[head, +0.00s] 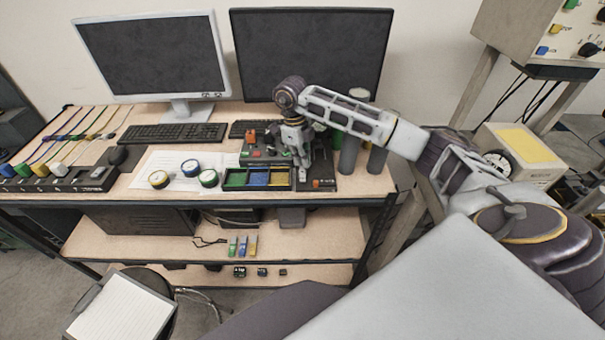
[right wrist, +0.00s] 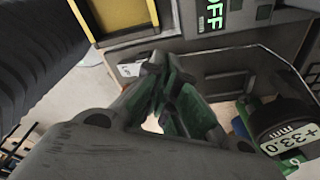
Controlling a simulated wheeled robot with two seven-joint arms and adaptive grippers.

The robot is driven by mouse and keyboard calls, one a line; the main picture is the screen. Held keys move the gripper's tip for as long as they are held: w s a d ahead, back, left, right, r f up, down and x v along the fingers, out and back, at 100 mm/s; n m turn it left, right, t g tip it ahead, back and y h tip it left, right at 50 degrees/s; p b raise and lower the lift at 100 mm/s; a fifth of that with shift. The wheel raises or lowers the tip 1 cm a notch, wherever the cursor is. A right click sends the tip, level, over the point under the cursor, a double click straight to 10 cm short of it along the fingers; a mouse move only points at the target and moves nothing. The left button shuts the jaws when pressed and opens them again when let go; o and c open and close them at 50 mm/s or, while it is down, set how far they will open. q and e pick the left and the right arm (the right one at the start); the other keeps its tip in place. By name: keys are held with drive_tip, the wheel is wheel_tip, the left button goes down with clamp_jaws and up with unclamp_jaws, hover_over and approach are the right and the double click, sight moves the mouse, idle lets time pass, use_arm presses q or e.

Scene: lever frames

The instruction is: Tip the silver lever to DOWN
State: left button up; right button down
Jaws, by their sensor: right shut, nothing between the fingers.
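My right gripper (head: 302,160) hangs over the dark control panel (head: 322,171) at the right part of the bench. It is shut and empty; its closed fingertips also show in the right wrist view (right wrist: 160,72), in front of a grey panel face (right wrist: 225,85). I cannot make out the silver lever in either view; it may be hidden behind the gripper. My left gripper is not in view.
A tray with green, blue and yellow compartments (head: 257,188) lies left of my gripper. A dark cylinder (head: 349,155) stands close on its right.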

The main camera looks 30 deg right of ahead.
drive_tip(key=shift+f, duration=0.4)
idle(0.4)
drive_tip(key=shift+r, duration=0.15)
drive_tip(key=shift+r+p, duration=1.8)
drive_tip(key=shift+r, duration=1.6)
drive_tip(key=shift+a, duration=0.1)
